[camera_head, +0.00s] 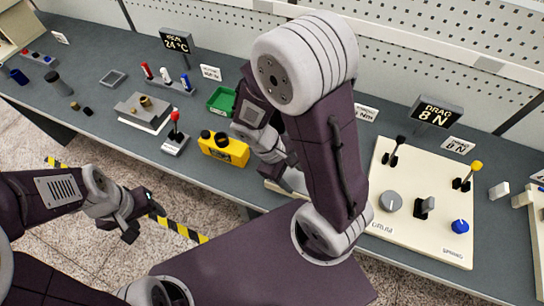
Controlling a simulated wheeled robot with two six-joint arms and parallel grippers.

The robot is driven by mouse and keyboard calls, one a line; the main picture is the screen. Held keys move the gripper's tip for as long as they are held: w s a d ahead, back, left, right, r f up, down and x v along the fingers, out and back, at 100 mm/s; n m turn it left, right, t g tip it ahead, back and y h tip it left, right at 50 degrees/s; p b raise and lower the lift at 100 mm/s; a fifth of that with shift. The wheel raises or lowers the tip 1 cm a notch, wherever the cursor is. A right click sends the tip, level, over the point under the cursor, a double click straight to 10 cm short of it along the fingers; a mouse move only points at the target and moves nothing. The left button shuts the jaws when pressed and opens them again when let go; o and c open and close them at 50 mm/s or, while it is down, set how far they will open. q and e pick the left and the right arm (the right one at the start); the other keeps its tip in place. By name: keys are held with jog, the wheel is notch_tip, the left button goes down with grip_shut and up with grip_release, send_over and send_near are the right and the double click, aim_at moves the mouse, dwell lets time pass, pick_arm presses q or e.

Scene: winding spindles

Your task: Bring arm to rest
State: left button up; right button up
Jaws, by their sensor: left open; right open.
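My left gripper (142,216) is open and empty, held over the floor in front of the bench. My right arm rises in the middle of the view and bends down toward the bench. My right gripper (290,178) is at its end, right of the yellow box (226,149) and near the bench's front edge. It is open, but its fingers are mostly hidden behind my own arm link, so I cannot tell what lies between them.
The bench (185,190) carries a cream panel (400,225) with levers and knobs at right. A red-knobbed lever (175,138), a green bin (221,101) and a grey fixture (145,108) stand left. A perforated wall is behind.

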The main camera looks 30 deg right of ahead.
jog(key=w+a+r+m+t+y, duration=0.1)
jog(key=m, duration=0.1)
jog(key=w+a+r+m+t+y, duration=0.1)
jog(key=w+m, duration=0.1)
jog(key=w+a+r+m+t+y, duration=0.1)
jog(key=m+t+y, duration=0.1)
jog(key=shift+w+a+m, duration=0.15)
jog(key=shift+a+m, duration=0.15)
jog(key=shift+m, duration=0.1)
jog(key=shift+w, duration=0.25)
dwell(0.4)
